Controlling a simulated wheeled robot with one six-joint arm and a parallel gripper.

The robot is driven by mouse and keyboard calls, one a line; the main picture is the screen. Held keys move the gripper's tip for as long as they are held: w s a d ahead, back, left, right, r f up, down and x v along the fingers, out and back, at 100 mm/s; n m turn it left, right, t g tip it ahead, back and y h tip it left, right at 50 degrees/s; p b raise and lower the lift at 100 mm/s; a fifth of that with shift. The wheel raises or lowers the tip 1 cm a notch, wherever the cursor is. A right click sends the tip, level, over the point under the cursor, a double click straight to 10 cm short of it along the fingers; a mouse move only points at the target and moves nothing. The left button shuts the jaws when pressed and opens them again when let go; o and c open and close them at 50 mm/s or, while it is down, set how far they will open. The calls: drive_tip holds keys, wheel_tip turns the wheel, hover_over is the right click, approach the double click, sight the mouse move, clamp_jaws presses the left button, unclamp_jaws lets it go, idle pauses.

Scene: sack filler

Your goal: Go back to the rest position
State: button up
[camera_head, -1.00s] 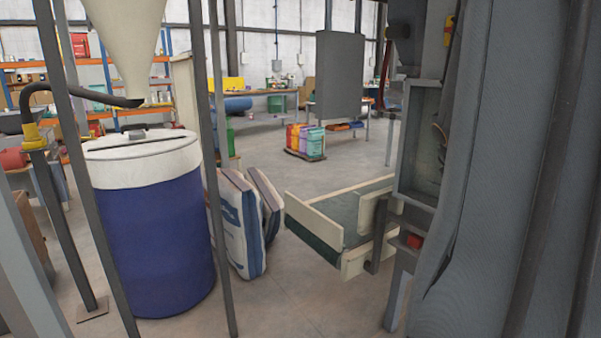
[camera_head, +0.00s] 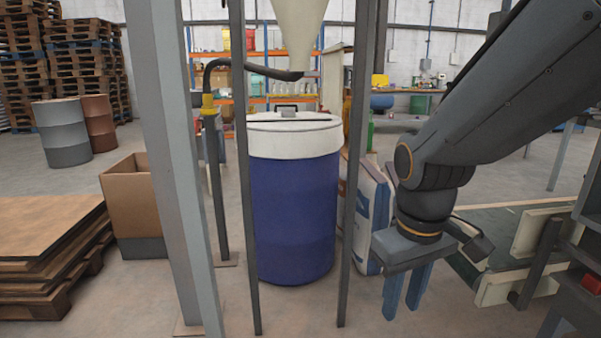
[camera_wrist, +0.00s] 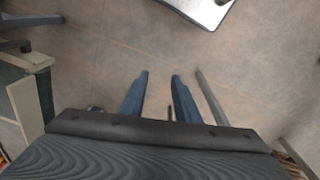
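My gripper (camera_head: 406,292) hangs at the right of the head view, fingers pointing down, with a gap between them and nothing held. In the wrist view its two blue fingers (camera_wrist: 160,78) stand apart over bare floor. My arm reaches in from the upper right. Left of the gripper stands a blue drum (camera_head: 293,215) with a white upper band and lid, under a pale hopper cone (camera_head: 298,30). The gripper is apart from the drum, in front of the leaning white and blue sacks (camera_head: 366,215), which it partly hides.
Grey frame posts (camera_head: 170,150) stand around the drum. A low conveyor (camera_head: 530,232) is at the right, close to my gripper. A cardboard box (camera_head: 138,205) and stacked boards on a pallet (camera_head: 45,250) are at the left. Open floor lies in front.

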drive_tip(key=s+a+f+m+g, duration=0.1)
drive_tip(key=s+a+m, duration=0.1)
drive_tip(key=s+a, duration=0.35)
drive_tip(key=d+r+m+p, duration=0.1)
drive_tip(key=d+r+p, duration=0.6)
drive_tip(key=p, duration=0.7)
drive_tip(key=shift+w+d+m, duration=0.15)
drive_tip(key=shift+w+m, duration=0.1)
drive_tip(key=shift+m, duration=0.15)
drive_tip(key=shift+d+f, duration=0.1)
